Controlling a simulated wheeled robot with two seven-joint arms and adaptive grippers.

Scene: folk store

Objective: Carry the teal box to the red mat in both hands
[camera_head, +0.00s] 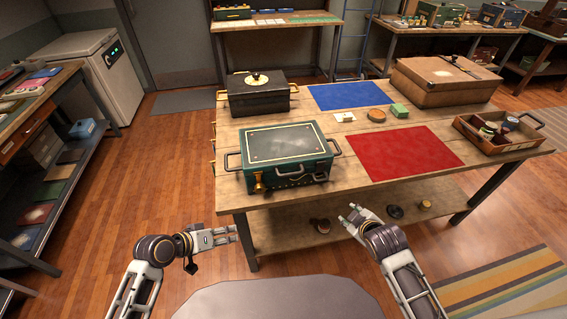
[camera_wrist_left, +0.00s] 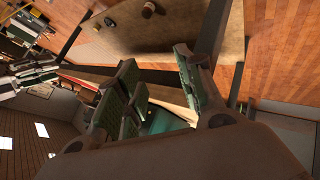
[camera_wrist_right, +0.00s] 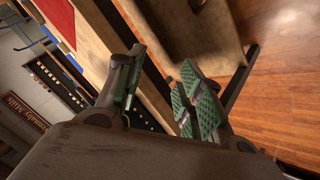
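The teal box (camera_head: 283,152) has a dark lid with a gold line, a handle at each side and a brass latch. It stands on the wooden table at the near left. The red mat (camera_head: 404,152) lies flat on the table to its right, apart from it. My left gripper (camera_head: 236,234) is in front of the table's left end, lower than the box, empty. In the left wrist view its fingers (camera_wrist_left: 160,95) stand apart. My right gripper (camera_head: 347,213) is in front of the table's near edge, also empty. In the right wrist view its fingers (camera_wrist_right: 157,88) stand apart.
A black box (camera_head: 258,98) stands behind the teal box. A lower shelf (camera_head: 365,233) juts out below.

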